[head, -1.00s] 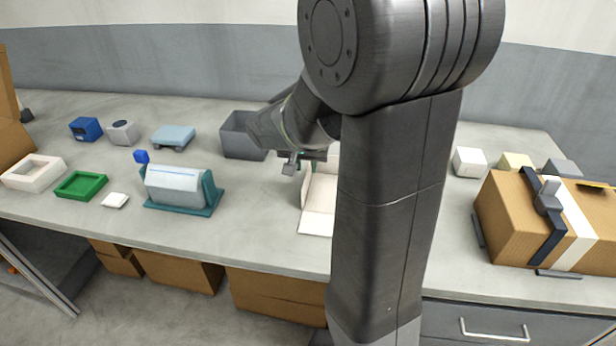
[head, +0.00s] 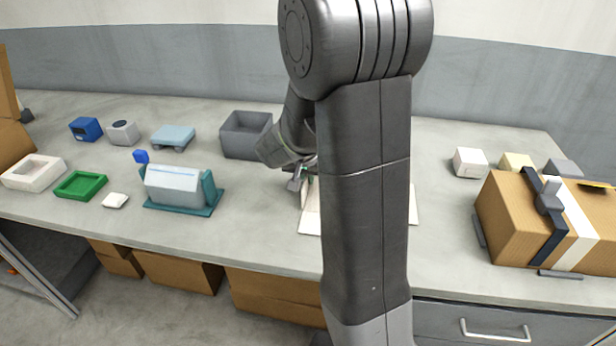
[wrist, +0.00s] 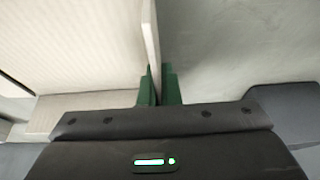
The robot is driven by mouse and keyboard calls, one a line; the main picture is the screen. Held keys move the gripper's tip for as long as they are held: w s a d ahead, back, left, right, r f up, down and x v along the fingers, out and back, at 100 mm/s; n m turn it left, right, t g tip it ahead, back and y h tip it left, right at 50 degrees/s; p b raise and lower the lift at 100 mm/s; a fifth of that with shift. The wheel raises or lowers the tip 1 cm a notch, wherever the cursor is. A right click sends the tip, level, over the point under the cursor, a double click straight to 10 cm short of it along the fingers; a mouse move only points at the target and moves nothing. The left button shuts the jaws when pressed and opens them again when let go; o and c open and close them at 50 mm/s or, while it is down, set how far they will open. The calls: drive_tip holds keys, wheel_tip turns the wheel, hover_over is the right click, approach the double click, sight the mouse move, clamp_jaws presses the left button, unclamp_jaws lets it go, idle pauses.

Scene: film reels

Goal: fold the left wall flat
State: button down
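The white carton (head: 310,221) lies on the bench, mostly hidden behind my arm in the head view. A flat white part shows left of the arm and another (head: 414,206) right of it. My gripper (head: 300,180) is low over the carton's left side. In the wrist view, its two green fingertips (wrist: 160,85) are close together, one on each side of a thin white wall (wrist: 151,45) seen nearly edge-on. The fingers look shut on this wall, apparently the left one. The wall's tilt is hard to tell.
A grey open bin (head: 246,136) stands just behind and left of my gripper. A teal holder (head: 180,190) is to the left. A taped cardboard box (head: 510,212) stands at the right. Bench between carton and box is clear.

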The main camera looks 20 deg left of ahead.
drive_tip(key=shift+a+f+b, duration=0.1)
drive_tip(key=shift+b, duration=0.2)
drive_tip(key=shift+s+a+f+h+b, duration=0.1)
drive_tip(key=shift+a+h+b, duration=0.1)
drive_tip(key=shift+h+b, duration=0.4)
drive_tip(key=shift+s+a+f+n+t+h+b, duration=0.1)
drive_tip(key=shift+a+n+t+h+b, duration=0.3)
drive_tip(key=shift+h+b, duration=0.6)
drive_tip(key=h, duration=0.1)
drive_tip(key=a+t+h+b, duration=0.1)
drive_tip(key=h, duration=0.1)
drive_tip(key=n+h+b, duration=0.1)
drive_tip(key=shift+s+a+f+t+h, duration=0.15)
drive_tip(key=shift+a+f+t+h, duration=0.1)
drive_tip(key=shift+t+h, duration=0.15)
drive_tip(key=c, duration=1.6)
unclamp_jaws()
drive_tip(key=shift+c, duration=0.2)
drive_tip(key=shift+f, duration=0.1)
